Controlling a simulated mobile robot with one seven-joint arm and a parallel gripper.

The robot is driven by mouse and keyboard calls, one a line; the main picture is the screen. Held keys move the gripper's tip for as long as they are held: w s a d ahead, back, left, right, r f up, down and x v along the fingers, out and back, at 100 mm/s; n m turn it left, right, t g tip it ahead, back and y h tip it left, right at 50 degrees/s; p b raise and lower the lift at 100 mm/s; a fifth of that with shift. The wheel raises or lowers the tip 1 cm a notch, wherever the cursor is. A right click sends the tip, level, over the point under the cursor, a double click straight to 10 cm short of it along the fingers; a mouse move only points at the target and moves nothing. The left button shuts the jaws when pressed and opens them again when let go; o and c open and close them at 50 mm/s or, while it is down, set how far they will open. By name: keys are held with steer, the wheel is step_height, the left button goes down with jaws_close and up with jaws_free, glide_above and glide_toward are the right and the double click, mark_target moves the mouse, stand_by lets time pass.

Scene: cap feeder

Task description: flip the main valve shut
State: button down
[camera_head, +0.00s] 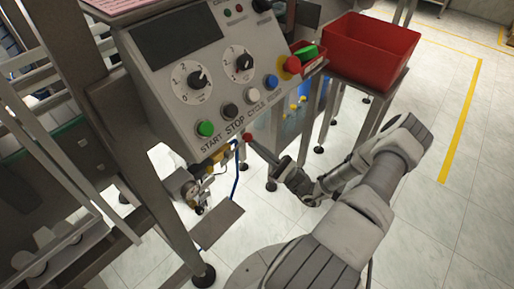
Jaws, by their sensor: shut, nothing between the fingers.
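A small red part (248,137), which looks like the main valve's handle, shows just below the lower edge of the control panel. It is beside brass-coloured fittings (219,155) with a blue hose (236,179) hanging down. My gripper (256,146) reaches in from the right with its fingers shut and empty. Its fingertips appear very close to the red part; I cannot tell if they touch. The valve body is mostly hidden under the panel, and I cannot make out the handle's exact angle.
The grey control panel (165,88) with dials and buttons overhangs the fittings. A red bin (370,52) stands on a metal stand at the upper right. A metal leg (150,190) and a small plate (217,226) are at the left. Floor at the right is clear.

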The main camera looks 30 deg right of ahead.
steer(key=s+a+r+n+g+p, duration=0.1)
steer(key=a+r+n+g+p, duration=0.1)
steer(key=r+n+g+p, duration=0.3)
steer(key=a+r+n+g+p, duration=0.2)
steer(key=r+n+g+p, duration=0.3)
steer(key=n, duration=0.8)
steer(key=shift+s+a+r+n+y+p, duration=0.3)
steer(key=shift+s+a+r+y+p, duration=0.1)
steer(key=shift+r, duration=0.3)
steer(key=w+d+r+v, duration=0.1)
steer(key=w+v, duration=0.1)
steer(key=v, duration=1.1)
steer(key=shift+w+d, duration=0.2)
steer(key=shift+d, duration=0.1)
